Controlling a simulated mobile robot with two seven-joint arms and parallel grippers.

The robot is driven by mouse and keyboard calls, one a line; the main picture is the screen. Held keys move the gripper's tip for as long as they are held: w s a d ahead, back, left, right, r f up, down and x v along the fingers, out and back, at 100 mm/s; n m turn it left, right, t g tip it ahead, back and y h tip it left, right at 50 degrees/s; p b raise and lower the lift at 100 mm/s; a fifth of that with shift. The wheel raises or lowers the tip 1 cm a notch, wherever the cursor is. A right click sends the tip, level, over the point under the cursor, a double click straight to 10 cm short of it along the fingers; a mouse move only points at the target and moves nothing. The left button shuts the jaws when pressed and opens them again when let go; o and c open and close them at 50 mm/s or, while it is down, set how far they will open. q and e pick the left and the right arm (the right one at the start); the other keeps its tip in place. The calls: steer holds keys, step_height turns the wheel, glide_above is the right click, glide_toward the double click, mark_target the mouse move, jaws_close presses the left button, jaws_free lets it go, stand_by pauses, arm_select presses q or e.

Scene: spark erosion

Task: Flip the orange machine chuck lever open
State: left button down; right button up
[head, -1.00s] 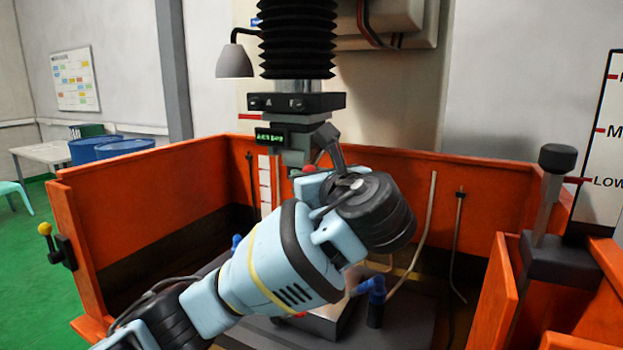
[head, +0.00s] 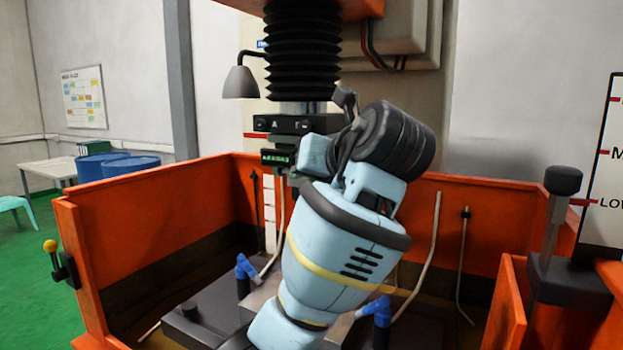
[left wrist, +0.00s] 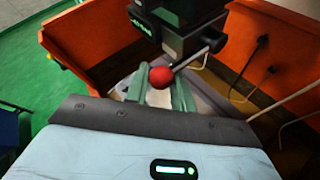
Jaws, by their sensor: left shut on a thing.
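The chuck lever shows in the left wrist view as a dark rod with a red ball knob (left wrist: 161,77). The rod slants up and right from the knob to the dark chuck block (left wrist: 190,45) under the machine head. My left gripper (left wrist: 160,92) has its greenish fingers either side of the knob and is shut on it. In the head view my left arm covers the gripper, the lever and most of the chuck. The machine head (head: 290,124) with its green display (head: 276,158) shows just above and left of the arm. My right gripper is not in view.
Orange tank walls (head: 150,200) surround the work area. Blue nozzles (head: 246,270) stand on the dark table inside. A dark post (head: 560,200) rises at the right. A grey lamp (head: 241,80) hangs at upper left. The tank's left side has free room.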

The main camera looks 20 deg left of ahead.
arm_select(q)
steer(key=shift+r, duration=0.45)
steer(key=c, duration=1.5)
jaws_free()
steer(key=shift+o, duration=1.2)
steer(key=shift+f, duration=0.1)
steer(key=shift+o, duration=0.3)
steer(key=shift+f, duration=0.15)
steer(key=shift+w, duration=0.1)
